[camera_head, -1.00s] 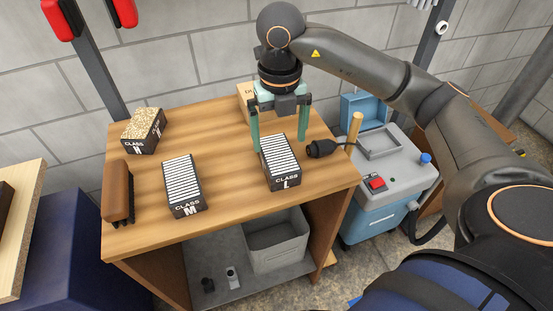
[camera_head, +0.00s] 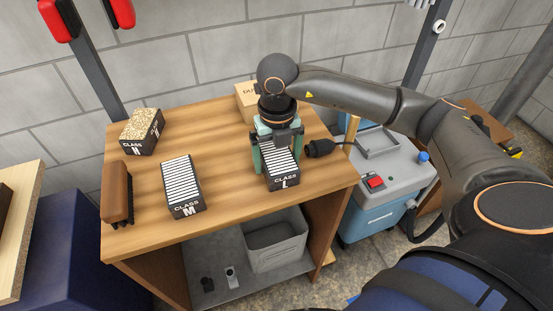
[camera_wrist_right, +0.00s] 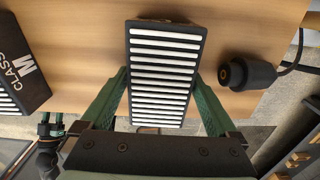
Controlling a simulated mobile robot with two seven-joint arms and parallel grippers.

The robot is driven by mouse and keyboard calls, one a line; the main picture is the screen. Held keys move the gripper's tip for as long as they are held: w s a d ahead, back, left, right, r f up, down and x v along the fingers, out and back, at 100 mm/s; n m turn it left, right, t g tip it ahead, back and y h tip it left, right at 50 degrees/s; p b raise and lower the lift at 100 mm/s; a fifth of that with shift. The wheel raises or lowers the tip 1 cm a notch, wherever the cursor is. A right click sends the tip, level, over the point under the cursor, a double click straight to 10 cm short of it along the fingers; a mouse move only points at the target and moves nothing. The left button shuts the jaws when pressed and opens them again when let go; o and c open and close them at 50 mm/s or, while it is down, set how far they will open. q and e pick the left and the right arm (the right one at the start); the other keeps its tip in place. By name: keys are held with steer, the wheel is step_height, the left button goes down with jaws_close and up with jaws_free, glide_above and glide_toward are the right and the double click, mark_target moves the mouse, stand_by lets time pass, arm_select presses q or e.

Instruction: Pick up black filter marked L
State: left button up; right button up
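The black filter marked L (camera_head: 281,169), a dark box with white pleats on top, stands on the wooden table near its right front. My right gripper (camera_head: 277,160) is lowered over it, one green finger on either side. In the right wrist view the filter (camera_wrist_right: 163,62) lies between the fingertips (camera_wrist_right: 161,82). Little gap shows, but I cannot tell whether the fingers press on it. A similar filter marked M (camera_head: 183,187) stands to the left. My left gripper (camera_wrist_right: 52,126) shows small in the right wrist view, its green fingers apart and empty; it is outside the head view.
A tan-topped filter marked H (camera_head: 143,131) and a brown brush (camera_head: 117,192) are at the left of the table (camera_head: 225,215). A black plug (camera_head: 319,148) lies close right of filter L. A cardboard box (camera_head: 245,100) stands behind my gripper.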

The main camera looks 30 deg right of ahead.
steer(key=c, duration=1)
steer(key=shift+c, duration=0.5)
steer(key=shift+r, duration=0.15)
